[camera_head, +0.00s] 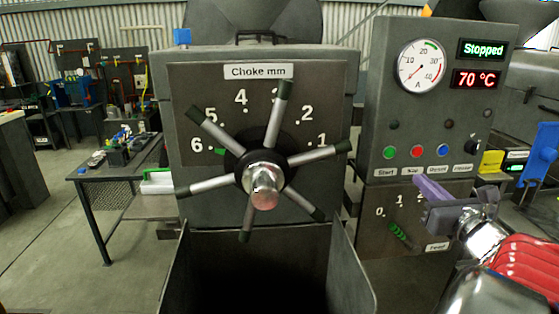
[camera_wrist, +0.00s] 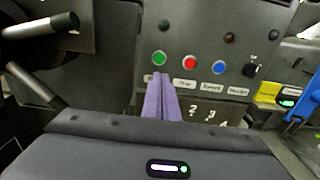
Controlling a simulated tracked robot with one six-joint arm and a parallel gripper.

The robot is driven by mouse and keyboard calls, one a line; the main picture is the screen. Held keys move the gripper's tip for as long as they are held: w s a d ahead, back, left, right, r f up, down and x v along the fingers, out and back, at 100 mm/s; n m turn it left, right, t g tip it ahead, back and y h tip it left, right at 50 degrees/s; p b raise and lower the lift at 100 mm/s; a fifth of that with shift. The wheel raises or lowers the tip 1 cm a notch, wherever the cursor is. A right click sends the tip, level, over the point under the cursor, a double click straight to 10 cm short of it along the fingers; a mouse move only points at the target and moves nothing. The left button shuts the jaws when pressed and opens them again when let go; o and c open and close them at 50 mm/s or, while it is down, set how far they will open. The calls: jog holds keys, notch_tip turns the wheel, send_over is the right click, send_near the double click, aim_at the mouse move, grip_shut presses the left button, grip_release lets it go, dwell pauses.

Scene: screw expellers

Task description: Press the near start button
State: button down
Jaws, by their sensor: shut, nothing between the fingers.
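The near control panel (camera_head: 435,100) stands at the right in the head view. Its green start button (camera_head: 390,152) is leftmost in a row, above a label reading Start; it also shows in the wrist view (camera_wrist: 159,58). To its right are a red button (camera_wrist: 189,62) and a blue button (camera_wrist: 218,67). My gripper (camera_head: 418,180) has purple fingers, shut and empty, pointing at the panel just below the button row. In the wrist view the fingertips (camera_wrist: 160,76) appear just below the green button and cover part of its label. Whether they touch the panel cannot be told.
A large spoked choke handwheel (camera_head: 264,170) projects left of the panel. A feed dial (camera_head: 402,234) with a green pointer sits below the buttons. The panel displays read Stopped (camera_head: 483,49) and 70 °C (camera_head: 477,79). A workbench (camera_head: 110,170) stands farther left.

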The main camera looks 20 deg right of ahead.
aim_at(390, 154)
jog(key=x, duration=1.3)
jog(key=shift+w, duration=0.2)
jog(key=shift+w+d, duration=0.15)
jog(key=shift+w, duration=0.35)
jog(key=shift+d+r, duration=0.1)
jog(key=shift+r, duration=0.05)
jog(key=shift+s+a+f, duration=0.15)
jog(key=shift+a+f, duration=0.05)
jog(key=v, duration=1.4)
